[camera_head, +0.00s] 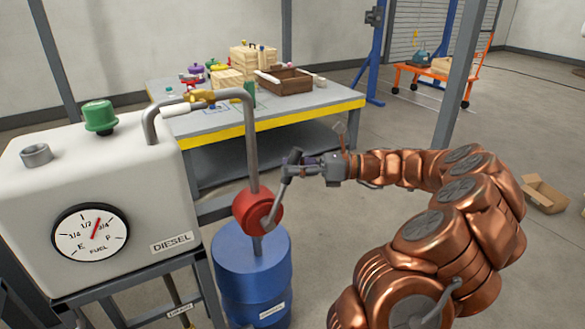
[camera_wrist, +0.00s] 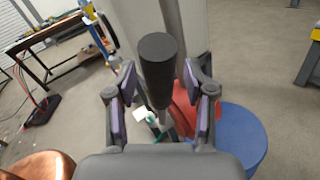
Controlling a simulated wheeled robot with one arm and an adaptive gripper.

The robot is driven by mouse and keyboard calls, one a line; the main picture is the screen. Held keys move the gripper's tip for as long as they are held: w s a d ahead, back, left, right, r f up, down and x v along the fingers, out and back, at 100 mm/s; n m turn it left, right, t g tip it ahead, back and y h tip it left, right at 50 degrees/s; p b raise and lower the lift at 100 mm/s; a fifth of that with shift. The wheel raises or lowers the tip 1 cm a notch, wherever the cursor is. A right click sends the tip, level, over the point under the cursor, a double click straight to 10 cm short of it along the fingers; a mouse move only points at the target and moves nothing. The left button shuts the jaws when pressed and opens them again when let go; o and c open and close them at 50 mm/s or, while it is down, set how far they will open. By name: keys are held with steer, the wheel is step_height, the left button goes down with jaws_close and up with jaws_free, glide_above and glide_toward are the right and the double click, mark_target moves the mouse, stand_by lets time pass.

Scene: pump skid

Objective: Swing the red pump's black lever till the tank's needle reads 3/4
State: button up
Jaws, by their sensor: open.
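The red pump (camera_head: 257,210) sits on a grey pipe above the blue drum (camera_head: 252,280); its red body also shows in the wrist view (camera_wrist: 184,108). Its lever (camera_head: 279,198) slants up from the pump to my gripper (camera_head: 300,168). In the wrist view the lever's black grip (camera_wrist: 158,62) stands between my two purple-padded fingers, which are open with gaps on both sides. The white tank (camera_head: 120,160) carries a round fuel gauge (camera_head: 90,232). Its red needle points up and slightly right, between 1/2 and 3/4.
A curved pipe (camera_head: 250,120) rises from the pump and bends over to the tank top. Behind stands a workbench (camera_head: 215,122) with a yellow edge, bearing boxes and a wooden crate (camera_head: 285,80). An open cardboard box (camera_head: 545,195) lies on the floor at right.

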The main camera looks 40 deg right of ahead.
jaws_close()
stand_by(0.4)
